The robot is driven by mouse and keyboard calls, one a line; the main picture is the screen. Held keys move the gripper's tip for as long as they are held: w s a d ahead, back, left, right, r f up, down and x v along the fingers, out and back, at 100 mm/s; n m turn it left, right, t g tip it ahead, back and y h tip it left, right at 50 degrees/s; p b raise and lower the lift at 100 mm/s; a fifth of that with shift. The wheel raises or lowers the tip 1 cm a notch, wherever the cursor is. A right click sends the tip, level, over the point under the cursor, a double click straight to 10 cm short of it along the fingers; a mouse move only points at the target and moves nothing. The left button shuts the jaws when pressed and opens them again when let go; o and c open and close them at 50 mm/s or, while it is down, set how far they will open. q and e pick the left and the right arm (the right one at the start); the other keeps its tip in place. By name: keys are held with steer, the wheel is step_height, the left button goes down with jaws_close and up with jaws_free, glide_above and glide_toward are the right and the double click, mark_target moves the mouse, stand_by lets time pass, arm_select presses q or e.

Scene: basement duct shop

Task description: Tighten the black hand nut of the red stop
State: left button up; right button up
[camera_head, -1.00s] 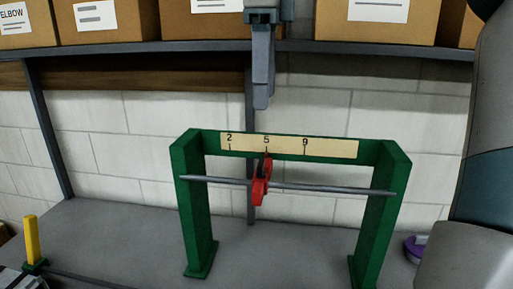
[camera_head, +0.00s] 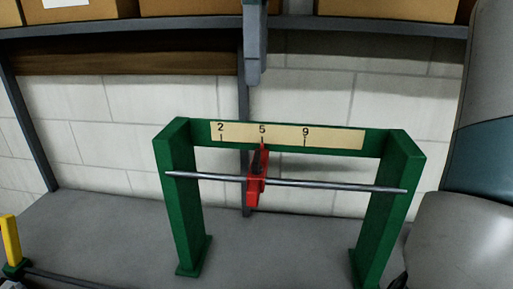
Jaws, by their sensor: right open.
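The red stop (camera_head: 252,194) sits on a thin metal rod (camera_head: 330,185) held by a green frame (camera_head: 180,200). The stop is below the 5 mark of the cream scale (camera_head: 340,138). Its black hand nut (camera_head: 258,162) shows as a small dark part at the upper side of the stop; whether it is tight cannot be seen. My left gripper is not in view.
A shelf (camera_head: 120,28) with cardboard boxes (camera_head: 385,8) runs across the back, against a white block wall. A yellow post on a green foot (camera_head: 12,243) stands at the lower left. My arm fills the right edge. The grey bench (camera_head: 90,225) left of the frame is mostly clear.

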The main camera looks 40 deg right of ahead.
mark_target(257, 156)
step_height(257, 156, down, 17)
steer(key=p, duration=0.4)
steer(key=shift+f, duration=0.15)
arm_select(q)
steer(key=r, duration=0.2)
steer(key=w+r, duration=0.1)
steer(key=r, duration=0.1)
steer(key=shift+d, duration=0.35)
arm_select(e)
steer(key=c, duration=1.1)
